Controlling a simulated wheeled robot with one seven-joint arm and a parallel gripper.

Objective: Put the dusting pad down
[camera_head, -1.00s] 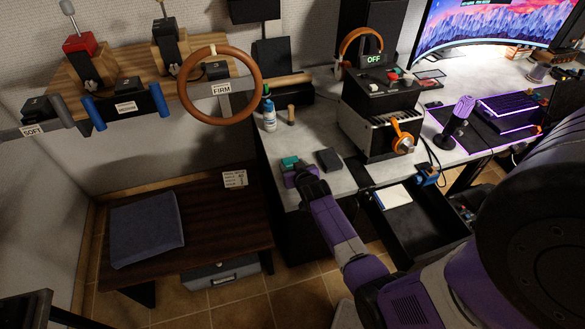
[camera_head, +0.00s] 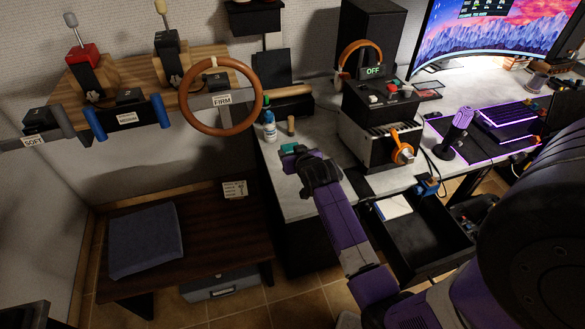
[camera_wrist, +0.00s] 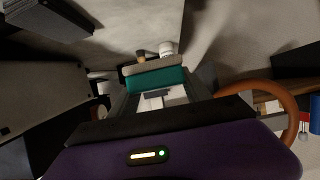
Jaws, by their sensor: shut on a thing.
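The dusting pad, a teal block with a grey layer, is between my gripper's fingers. In the head view, the teal of the dusting pad (camera_head: 288,149) shows at the left end of the pale desk (camera_head: 292,206). My gripper (camera_head: 299,157) is shut on it, reaching over the desk's front left part. In the wrist view, the pad (camera_wrist: 157,79) spans the gap between the fingers of my gripper (camera_wrist: 160,93). I cannot tell whether the pad touches the desk top.
A white-and-blue bottle (camera_head: 269,126) and a small wooden-coloured piece (camera_head: 291,126) stand just behind the pad. A steering wheel (camera_head: 220,130) hangs at left. A black control box (camera_head: 380,104) stands to the right. An open drawer (camera_head: 415,242) juts out in front.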

